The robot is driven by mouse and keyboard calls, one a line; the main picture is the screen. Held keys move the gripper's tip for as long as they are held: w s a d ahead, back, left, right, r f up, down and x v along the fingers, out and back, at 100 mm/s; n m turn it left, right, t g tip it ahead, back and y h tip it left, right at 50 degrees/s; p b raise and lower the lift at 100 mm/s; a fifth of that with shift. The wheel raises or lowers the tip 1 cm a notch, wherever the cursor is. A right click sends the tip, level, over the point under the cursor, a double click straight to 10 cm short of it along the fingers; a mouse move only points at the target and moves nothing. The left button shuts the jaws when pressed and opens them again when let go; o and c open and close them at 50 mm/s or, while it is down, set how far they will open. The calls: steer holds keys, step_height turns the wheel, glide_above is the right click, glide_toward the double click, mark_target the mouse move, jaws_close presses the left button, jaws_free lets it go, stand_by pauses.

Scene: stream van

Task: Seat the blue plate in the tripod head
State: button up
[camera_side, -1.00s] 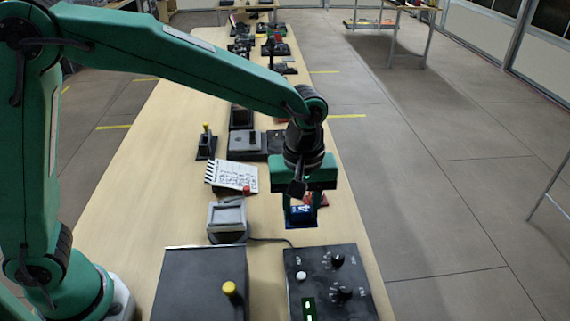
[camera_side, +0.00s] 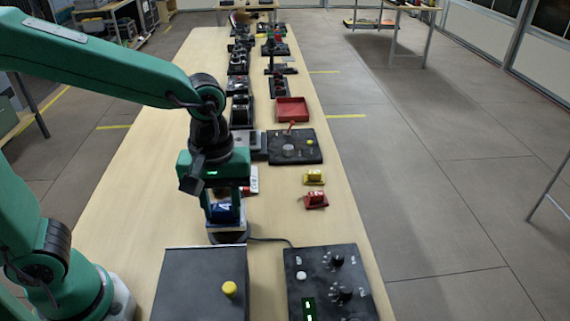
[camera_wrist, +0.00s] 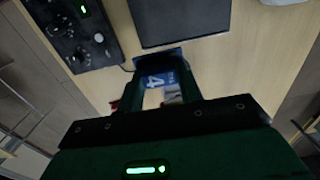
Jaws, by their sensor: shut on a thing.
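My gripper (camera_side: 224,206) is shut on the blue plate (camera_side: 222,214), which carries a white mark. In the side view the plate is in front of or above the tripod head (camera_side: 228,238), and only the head's dark lower part shows. I cannot tell whether the plate touches the head. In the wrist view the blue plate (camera_wrist: 153,82), with a white 4 on it, sits between my gripper's fingers (camera_wrist: 164,92). The head cannot be made out clearly there.
A black box (camera_side: 190,280) with a yellow knob (camera_side: 229,288) and a black control console (camera_side: 329,285) stand nearer the camera. Small yellow (camera_side: 314,177) and red (camera_side: 316,200) pieces lie to the right. A red tray (camera_side: 291,110) is farther back. Bare table lies left of my gripper.

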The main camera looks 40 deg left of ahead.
steer(key=shift+a, duration=0.1)
steer(key=w+a+f, duration=0.2)
steer(key=a, duration=0.1)
steer(key=w+a+f, duration=0.2)
steer(key=a, duration=0.1)
steer(key=w+a+f, duration=0.3)
steer(key=shift+a, duration=0.1)
steer(key=shift+f, duration=0.15)
steer(key=shift+f, duration=1.85)
steer(key=shift+f, duration=0.15)
steer(key=o, duration=1)
steer(key=shift+o, duration=0.2)
